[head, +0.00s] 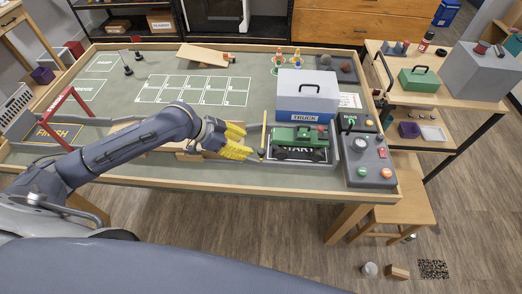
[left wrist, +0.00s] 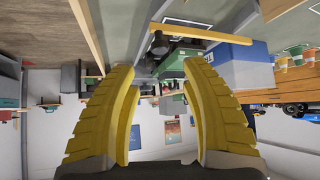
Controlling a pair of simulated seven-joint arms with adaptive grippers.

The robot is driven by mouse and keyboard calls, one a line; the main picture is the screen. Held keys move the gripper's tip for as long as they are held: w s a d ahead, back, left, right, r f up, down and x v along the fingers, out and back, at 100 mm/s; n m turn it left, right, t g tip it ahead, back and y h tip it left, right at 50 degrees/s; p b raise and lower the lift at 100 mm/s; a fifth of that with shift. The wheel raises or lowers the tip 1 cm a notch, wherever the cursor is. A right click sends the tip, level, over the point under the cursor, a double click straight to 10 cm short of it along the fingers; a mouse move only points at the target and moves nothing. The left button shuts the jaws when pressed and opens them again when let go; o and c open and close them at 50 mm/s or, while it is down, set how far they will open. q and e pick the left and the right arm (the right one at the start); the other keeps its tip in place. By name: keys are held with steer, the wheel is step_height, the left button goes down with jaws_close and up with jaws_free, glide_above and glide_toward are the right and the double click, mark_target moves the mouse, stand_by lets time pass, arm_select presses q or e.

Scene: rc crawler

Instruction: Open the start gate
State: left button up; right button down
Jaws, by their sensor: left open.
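The start gate (head: 264,133) shows as a thin, light wooden bar standing upright from a dark pivot beside the START pad (head: 320,157). In the left wrist view the gate bar (left wrist: 188,32) runs across near the top, beyond my fingertips. A green truck (head: 299,137) stands on the pad just right of the gate; part of it shows in the left wrist view (left wrist: 184,56). My left gripper (head: 245,141), with yellow fingers, is open and empty, just left of the gate. The fingers look apart from the bar. My right gripper is not in view.
A blue and white TRUCK box (head: 306,92) stands behind the truck. A grey control panel (head: 367,160) with buttons is at its right. A red FINISH arch (head: 69,115) stands at far left. The table's middle, with a white grid (head: 193,90), is mostly clear.

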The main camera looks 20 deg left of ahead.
mark_target(262, 150)
arm_select(q)
steer(key=x, duration=0.9)
steer(key=shift+f, duration=0.1)
steer(key=c, duration=1)
jaws_close()
